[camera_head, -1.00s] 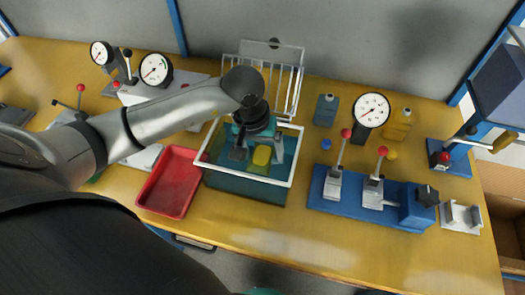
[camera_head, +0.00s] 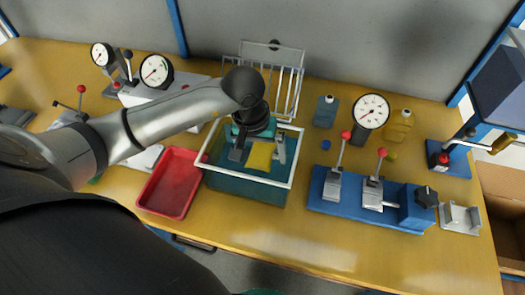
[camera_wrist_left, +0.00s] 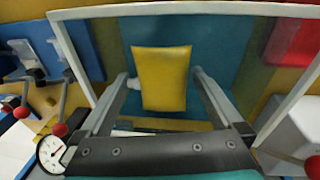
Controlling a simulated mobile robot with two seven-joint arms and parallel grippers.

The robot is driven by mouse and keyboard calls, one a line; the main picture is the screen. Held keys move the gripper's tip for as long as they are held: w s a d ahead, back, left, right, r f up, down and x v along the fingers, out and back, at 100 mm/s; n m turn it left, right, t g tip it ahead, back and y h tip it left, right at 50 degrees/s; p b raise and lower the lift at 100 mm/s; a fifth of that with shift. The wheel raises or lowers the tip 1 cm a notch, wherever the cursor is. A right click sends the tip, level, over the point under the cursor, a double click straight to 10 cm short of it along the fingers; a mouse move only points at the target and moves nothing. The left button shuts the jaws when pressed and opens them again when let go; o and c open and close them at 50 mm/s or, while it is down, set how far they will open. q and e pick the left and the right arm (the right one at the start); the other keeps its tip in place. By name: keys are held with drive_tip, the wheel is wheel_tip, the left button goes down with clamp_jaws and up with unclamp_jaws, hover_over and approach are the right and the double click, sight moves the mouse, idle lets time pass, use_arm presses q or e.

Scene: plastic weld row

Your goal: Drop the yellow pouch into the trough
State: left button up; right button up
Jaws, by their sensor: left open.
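The yellow pouch (camera_head: 260,155) is in the trough's opening, between and below the fingers of my left gripper (camera_head: 258,158). The trough (camera_head: 242,188) is a teal bin with a white rim in the middle of the bench. In the left wrist view the pouch (camera_wrist_left: 161,78) lies with its broad face toward the camera, over the teal inside of the trough (camera_wrist_left: 222,45). The left gripper's fingers (camera_wrist_left: 160,76) are spread on both sides of it, with a gap at each side. Whether the pouch rests on the trough's floor I cannot tell. My right gripper is not in view.
A red tray (camera_head: 170,184) stands left of the trough. A white wire rack (camera_head: 284,85) stands behind it. A blue base with levers (camera_head: 345,205), a gauge (camera_head: 371,110) and bottles (camera_head: 326,110) are at the right.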

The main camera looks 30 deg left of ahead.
sight(255, 154)
use_arm(q)
wheel_tip(255, 154, up, 12)
drive_tip(key=s+a, duration=0.1)
drive_tip(key=shift+s+p, duration=0.3)
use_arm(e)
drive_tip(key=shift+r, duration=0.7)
